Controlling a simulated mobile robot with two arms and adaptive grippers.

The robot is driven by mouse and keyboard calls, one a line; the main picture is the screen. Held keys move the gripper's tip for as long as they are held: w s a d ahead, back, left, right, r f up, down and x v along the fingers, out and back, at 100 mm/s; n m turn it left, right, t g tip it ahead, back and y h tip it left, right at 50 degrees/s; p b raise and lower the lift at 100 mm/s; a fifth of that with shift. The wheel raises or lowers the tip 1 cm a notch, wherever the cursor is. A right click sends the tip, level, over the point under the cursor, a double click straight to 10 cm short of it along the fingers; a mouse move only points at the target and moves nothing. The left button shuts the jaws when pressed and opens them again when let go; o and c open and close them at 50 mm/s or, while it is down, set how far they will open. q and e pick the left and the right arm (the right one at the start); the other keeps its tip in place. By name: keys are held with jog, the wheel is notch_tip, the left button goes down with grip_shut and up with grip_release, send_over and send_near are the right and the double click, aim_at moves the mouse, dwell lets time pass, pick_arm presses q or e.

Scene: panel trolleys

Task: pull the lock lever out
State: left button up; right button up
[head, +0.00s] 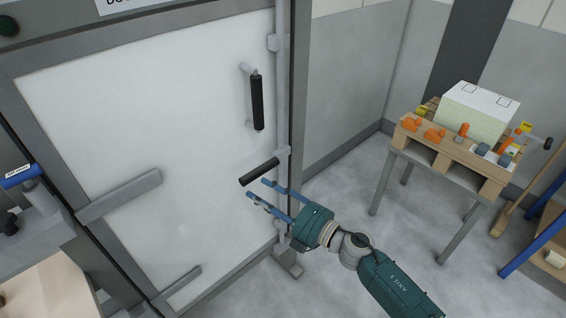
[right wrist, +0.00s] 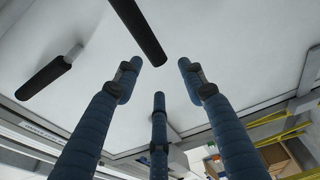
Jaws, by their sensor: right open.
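The lock lever (head: 259,171) is a black grip on a grey arm at the right edge of a large white panel (head: 130,110). It points left and slightly down from a vertical grey rod (head: 283,100). My right gripper (head: 262,191) is open and empty, just below the lever, its blue fingers pointing toward the panel. In the right wrist view, the fingers (right wrist: 160,82) are spread apart. A black bar (right wrist: 138,28) that looks like the lever lies beyond their tips, not between them. My left gripper is not in view.
A fixed black pull handle (head: 257,102) stands above the lever. A blue-handled fixture (head: 20,176) is at the far left. On the right, a table (head: 440,160) carries a pale block (head: 480,110) and several orange parts. The floor between panel and table is clear.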

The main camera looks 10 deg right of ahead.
jog(key=v, duration=0.4)
dwell(0.4)
